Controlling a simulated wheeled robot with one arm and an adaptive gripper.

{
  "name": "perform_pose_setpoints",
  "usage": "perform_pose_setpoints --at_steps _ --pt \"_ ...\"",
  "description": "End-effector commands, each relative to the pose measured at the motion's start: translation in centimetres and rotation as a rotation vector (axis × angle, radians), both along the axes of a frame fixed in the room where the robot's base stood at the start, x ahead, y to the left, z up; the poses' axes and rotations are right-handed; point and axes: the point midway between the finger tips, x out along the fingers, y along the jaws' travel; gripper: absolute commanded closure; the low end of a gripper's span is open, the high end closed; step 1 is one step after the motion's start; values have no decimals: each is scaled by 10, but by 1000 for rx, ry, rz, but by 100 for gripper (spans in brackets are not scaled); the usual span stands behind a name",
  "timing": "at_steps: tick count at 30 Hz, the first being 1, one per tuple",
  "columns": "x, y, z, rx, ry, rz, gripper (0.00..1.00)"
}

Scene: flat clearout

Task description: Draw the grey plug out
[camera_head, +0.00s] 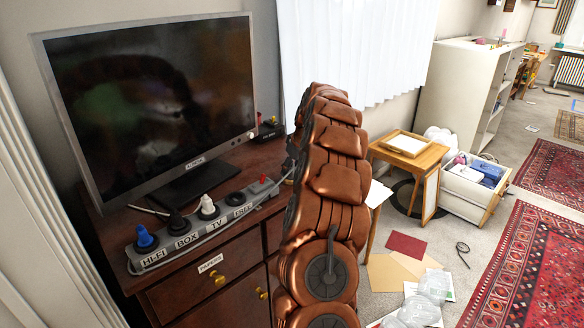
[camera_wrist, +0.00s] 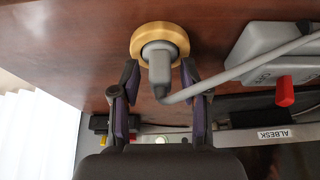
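The grey plug (camera_wrist: 159,66) sits in a round brass-coloured socket ring (camera_wrist: 137,42) on the dark red wood surface, seen in the wrist view. A grey cord (camera_wrist: 215,82) runs from the plug to the right. My gripper (camera_wrist: 159,76) is open, with one finger on each side of the plug and a small gap visible on both sides. In the head view my copper-coloured arm hides the plug and ring, and the gripper's fingers cannot be made out.
A grey power strip (camera_head: 222,222) holds a blue plug (camera_head: 145,238), a black plug (camera_head: 177,224) and a white plug (camera_head: 207,206).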

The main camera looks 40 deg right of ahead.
Motion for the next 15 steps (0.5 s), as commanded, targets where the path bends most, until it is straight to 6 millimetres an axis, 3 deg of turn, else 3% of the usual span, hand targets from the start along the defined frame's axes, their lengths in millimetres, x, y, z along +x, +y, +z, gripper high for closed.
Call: perform_pose_setpoints --at_steps 2,11,15 --pt "0 0 0 0 0 0 67" --pt "0 0 0 0 0 0 98" --pt "0 0 0 0 0 0 100"
